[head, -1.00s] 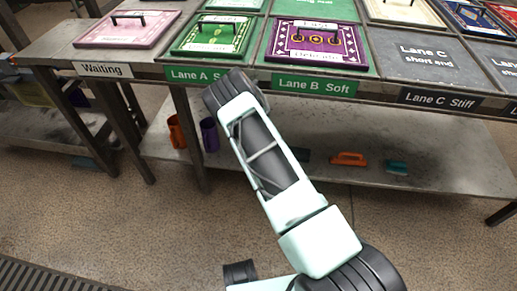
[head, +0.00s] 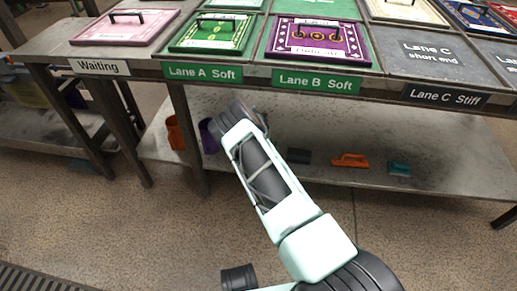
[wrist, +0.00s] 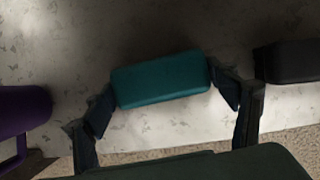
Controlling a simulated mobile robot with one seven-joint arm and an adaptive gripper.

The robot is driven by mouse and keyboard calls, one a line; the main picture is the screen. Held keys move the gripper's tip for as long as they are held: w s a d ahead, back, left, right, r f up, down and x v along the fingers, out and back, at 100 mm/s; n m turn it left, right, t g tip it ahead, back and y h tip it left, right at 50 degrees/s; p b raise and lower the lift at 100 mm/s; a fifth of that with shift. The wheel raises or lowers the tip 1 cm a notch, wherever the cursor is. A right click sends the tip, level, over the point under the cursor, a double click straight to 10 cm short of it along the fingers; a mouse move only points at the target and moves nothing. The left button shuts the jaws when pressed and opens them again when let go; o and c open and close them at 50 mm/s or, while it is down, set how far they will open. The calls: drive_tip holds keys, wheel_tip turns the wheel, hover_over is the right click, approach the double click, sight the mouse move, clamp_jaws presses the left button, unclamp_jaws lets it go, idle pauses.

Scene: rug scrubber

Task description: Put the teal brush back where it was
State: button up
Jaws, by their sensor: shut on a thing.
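A teal brush (wrist: 160,80) is between the two fingers of my gripper (wrist: 165,93) in the wrist view, with a fingertip at each of its ends. My gripper is shut on it, over the grey lower shelf (wrist: 60,40). I cannot tell whether the brush touches the shelf. In the head view my arm hides the gripper and this brush. Another teal piece (head: 399,168) lies at the right on the lower shelf (head: 450,175).
A purple cup-like holder (wrist: 22,108) is left of the gripper, and a black block (wrist: 287,62) is close on the right. An orange holder (head: 175,132) and an orange brush (head: 350,160) are also on the shelf. The labelled tabletop edge (head: 390,92) overhangs it.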

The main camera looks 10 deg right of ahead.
drive_tip(key=o, duration=1.4)
drive_tip(key=shift+f, duration=0.15)
drive_tip(key=shift+c, duration=0.2)
drive_tip(key=p+v, duration=0.5)
drive_tip(key=v, duration=0.5)
drive_tip(key=shift+s, duration=0.55)
